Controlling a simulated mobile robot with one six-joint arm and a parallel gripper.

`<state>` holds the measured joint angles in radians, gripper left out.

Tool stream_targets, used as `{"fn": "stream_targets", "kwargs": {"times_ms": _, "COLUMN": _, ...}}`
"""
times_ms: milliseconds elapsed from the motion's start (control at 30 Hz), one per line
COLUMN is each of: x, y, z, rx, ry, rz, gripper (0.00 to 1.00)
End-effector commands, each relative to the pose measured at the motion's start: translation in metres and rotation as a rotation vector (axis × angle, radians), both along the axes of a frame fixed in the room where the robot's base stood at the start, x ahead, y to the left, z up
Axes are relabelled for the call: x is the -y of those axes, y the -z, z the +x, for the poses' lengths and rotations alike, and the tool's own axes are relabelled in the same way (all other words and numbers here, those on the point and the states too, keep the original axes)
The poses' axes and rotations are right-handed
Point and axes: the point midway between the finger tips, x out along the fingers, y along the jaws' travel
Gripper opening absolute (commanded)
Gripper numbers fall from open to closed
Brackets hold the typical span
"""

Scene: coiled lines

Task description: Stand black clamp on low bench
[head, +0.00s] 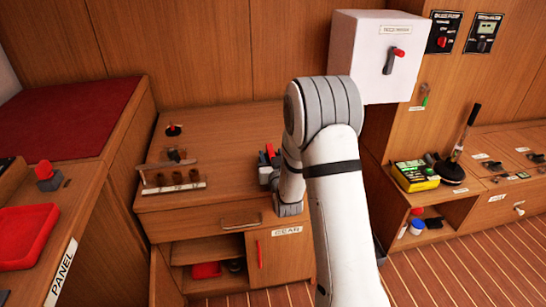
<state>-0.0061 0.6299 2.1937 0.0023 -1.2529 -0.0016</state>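My white and grey arm reaches over the right side of a wooden cabinet top (225,205). A dark and grey part with red on it shows left of my wrist; I cannot tell whether it is my gripper, a held thing or something standing there. My fingertips cannot be made out. I cannot pick out the black clamp for sure: a small dark thing (173,130) stands at the cabinet's back left, and another dark piece (176,154) lies near a grey bar. I cannot tell which surface is the low bench; a low wooden unit (475,188) runs along the right.
A white rack (172,187) with brown cups is on the cabinet top. A red tray (18,235) and red-topped device (46,173) are on the left counter. A white switch box (372,55) juts from the wall.

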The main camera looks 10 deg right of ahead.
Motion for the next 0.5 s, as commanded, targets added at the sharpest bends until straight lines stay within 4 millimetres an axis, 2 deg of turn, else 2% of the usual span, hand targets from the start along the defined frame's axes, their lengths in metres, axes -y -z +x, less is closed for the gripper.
{"fn": "stream_targets", "kwargs": {"times_ms": 33, "x": 0.0002, "y": -0.0003, "z": 0.0000, "rx": 0.000, "ry": 0.000, "rz": 0.000, "gripper": 0.51}}
{"fn": "stream_targets", "kwargs": {"times_ms": 167, "x": 0.0004, "y": -0.0004, "z": 0.0000, "rx": 0.000, "ry": 0.001, "rz": 0.000, "gripper": 0.61}}
{"fn": "stream_targets", "kwargs": {"times_ms": 500, "x": 0.0009, "y": -0.0047, "z": 0.0000, "rx": 0.000, "ry": 0.001, "rz": 0.000, "gripper": 0.62}}
